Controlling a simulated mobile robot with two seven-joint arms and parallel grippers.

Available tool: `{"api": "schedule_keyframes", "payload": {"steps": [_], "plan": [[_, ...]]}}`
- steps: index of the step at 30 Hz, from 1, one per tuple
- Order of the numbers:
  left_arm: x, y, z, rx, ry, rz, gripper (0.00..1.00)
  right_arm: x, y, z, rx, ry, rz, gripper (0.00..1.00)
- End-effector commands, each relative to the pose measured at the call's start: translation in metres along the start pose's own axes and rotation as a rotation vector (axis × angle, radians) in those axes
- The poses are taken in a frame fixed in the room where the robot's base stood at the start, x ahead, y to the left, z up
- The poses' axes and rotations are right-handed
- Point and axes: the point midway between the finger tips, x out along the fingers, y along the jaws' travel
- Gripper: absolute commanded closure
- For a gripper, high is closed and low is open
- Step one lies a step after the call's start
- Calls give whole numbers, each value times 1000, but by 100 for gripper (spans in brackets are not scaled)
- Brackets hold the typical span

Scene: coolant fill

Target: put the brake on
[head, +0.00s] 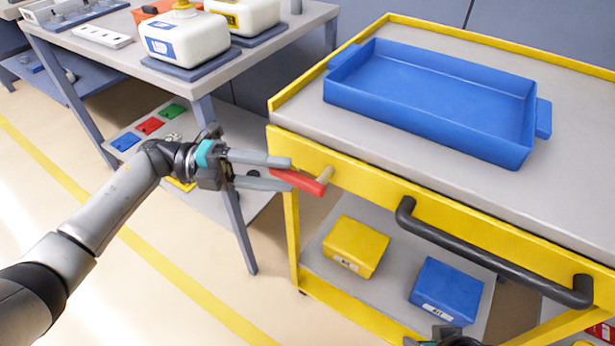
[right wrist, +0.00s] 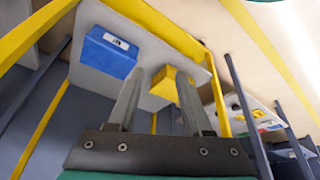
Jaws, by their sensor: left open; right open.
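The brake is a red lever (head: 300,181) on a tan pivot at the left end of the yellow cart's (head: 375,177) front rail. It slants down to the right. My left gripper (head: 283,174) is open, with its fingertips at the lever's left part; whether they touch it I cannot tell. My right gripper shows only in part at the bottom edge of the head view.
A blue tray (head: 430,112) sits on the cart top. A black handle (head: 490,258) juts from the cart's front. A grey table (head: 95,45) with white jugs (head: 185,38) stands at the back left. The floor at the lower left is clear.

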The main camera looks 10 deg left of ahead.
Motion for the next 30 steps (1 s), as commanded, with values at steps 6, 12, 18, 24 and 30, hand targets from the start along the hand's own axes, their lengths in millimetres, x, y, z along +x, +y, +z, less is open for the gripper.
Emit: {"api": "schedule_keyframes", "payload": {"steps": [6, 12, 18, 24, 30], "plan": [[38, 1, 0, 1, 2, -3, 45, -11, 0, -3, 0, 17, 2, 50], [52, 0, 0, -1, 0, -1, 45, -17, 1, -5, 1, 25, 2, 50], [54, 0, 0, -1, -1, 0, 45, -18, 1, -5, 1, 26, 2, 50], [54, 0, 0, -1, -1, 0, 57, -18, 1, -5, 1, 26, 3, 50], [54, 0, 0, -1, -1, 0, 80, -18, 1, -5, 1, 26, 3, 50]]}}
